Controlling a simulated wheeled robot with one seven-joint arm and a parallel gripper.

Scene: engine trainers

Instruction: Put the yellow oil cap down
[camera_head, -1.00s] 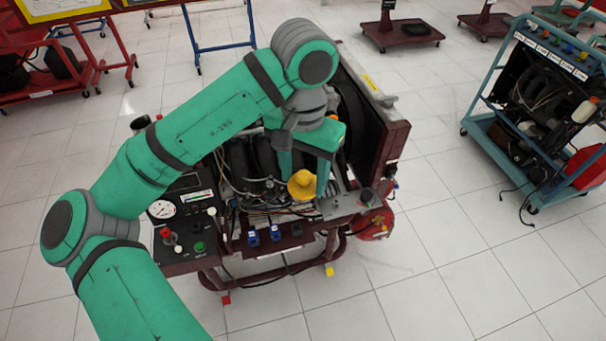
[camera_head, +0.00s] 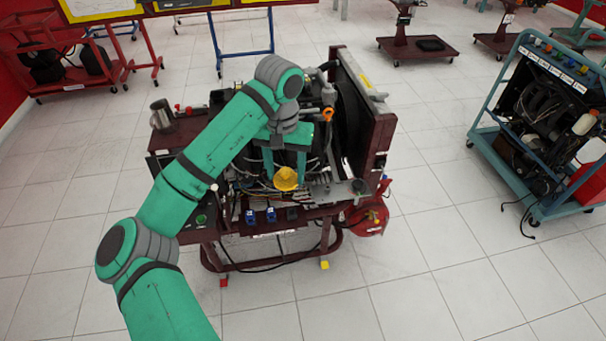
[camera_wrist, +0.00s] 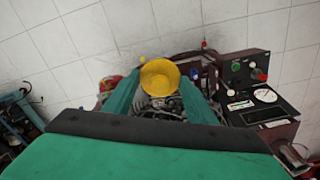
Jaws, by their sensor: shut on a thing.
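The yellow oil cap (camera_head: 287,179) is between the two green fingers of my gripper (camera_head: 286,178), above the front part of the engine trainer (camera_head: 330,215). My gripper is shut on it. In the wrist view the yellow oil cap (camera_wrist: 160,77) shows its round, dished face between the green fingertips of my gripper (camera_wrist: 160,92). Engine parts show below and behind it. I cannot tell whether the cap touches anything beneath it.
A metal mug (camera_head: 162,114) stands on the trainer's back left corner. A radiator panel (camera_head: 362,112) rises on the right side. A red round tank (camera_head: 368,217) sits low at the right. Another blue-framed trainer (camera_head: 545,125) stands farther right. The tiled floor in front is clear.

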